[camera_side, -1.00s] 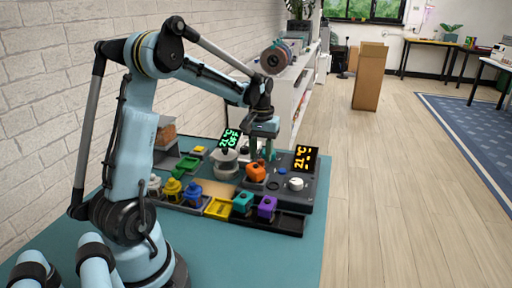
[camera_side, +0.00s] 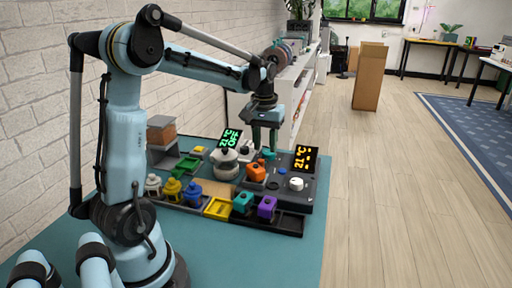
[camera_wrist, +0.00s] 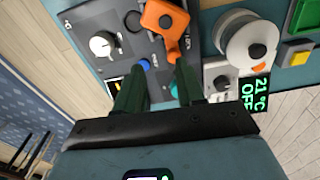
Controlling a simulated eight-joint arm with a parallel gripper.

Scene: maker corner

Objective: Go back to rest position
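My gripper (camera_side: 264,137) hangs pointing down above the back of the dark grey machine panel (camera_side: 312,184), clear of it and behind the orange piece (camera_side: 256,172). In the wrist view my gripper (camera_wrist: 160,82) has its two green fingers apart, with nothing held between them. The orange piece (camera_wrist: 165,25) lies beyond the fingertips in that view, next to a white knob (camera_wrist: 102,45). A small teal item (camera_wrist: 174,90) shows between the fingers, below them.
A rounded grey-white pot-like item (camera_side: 225,165) stands left of the gripper. Grey, yellow and blue pieces, a yellow tray (camera_side: 219,208), and teal and purple (camera_side: 267,207) blocks line the front. Lit displays (camera_side: 305,158) stand behind. A brick wall (camera_side: 40,110) runs along the left; the teal table front is bare.

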